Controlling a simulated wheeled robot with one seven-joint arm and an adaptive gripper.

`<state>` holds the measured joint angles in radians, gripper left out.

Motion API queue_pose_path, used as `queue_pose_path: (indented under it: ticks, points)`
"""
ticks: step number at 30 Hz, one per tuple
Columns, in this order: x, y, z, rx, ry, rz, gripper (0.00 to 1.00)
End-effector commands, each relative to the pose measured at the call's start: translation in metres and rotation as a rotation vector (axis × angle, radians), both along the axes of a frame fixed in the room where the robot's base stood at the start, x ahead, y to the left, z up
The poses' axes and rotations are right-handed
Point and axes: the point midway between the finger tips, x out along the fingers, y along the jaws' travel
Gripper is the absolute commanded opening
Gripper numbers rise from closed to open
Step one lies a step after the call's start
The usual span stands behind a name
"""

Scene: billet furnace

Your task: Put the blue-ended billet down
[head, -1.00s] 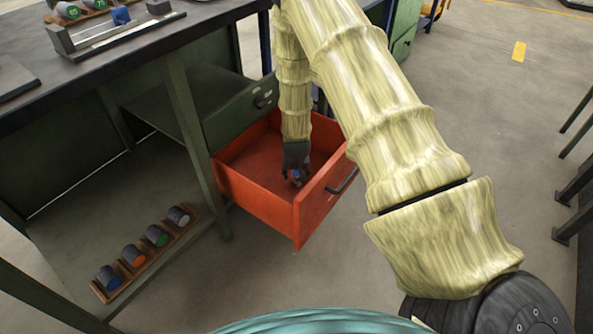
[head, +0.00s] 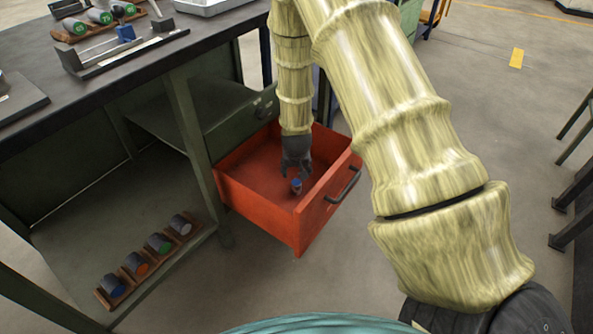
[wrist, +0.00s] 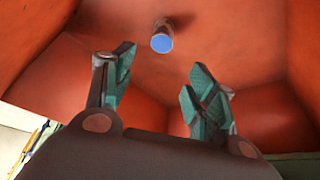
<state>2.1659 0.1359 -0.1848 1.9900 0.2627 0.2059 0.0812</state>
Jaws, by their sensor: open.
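The blue-ended billet (head: 296,186) stands in the open red drawer (head: 247,204), near its front right, with its blue end up. In the wrist view the billet (wrist: 162,39) is on the red floor ahead of the fingertips, apart from both. My gripper (head: 294,176) hangs down into the drawer just above the billet. In the wrist view my gripper (wrist: 160,75) is open, with its two teal-padded fingers spread and nothing between them.
The drawer walls surround my gripper, and the drawer's handle (head: 345,187) is on its front. A wooden rack of billets (head: 149,258) lies on the lower shelf. The workbench (head: 140,75) above holds a clamp-like fixture (head: 120,46) and more green-ended billets (head: 98,18).

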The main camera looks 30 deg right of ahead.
Motion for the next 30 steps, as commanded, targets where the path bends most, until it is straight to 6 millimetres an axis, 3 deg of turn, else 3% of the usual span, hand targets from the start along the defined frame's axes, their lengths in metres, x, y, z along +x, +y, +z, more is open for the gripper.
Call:
queue_pose_path:
  ticks: [1,7,26,30]
  points:
    - [-0.002,0.002,0.009,0.000,0.000,0.000,0.56]
    - [-0.008,0.005,0.024,0.000,0.000,-0.001,0.56]
    - [-0.010,0.006,0.027,0.000,0.000,0.000,0.56]
    - [-0.009,0.006,0.037,0.000,0.000,0.000,0.56]
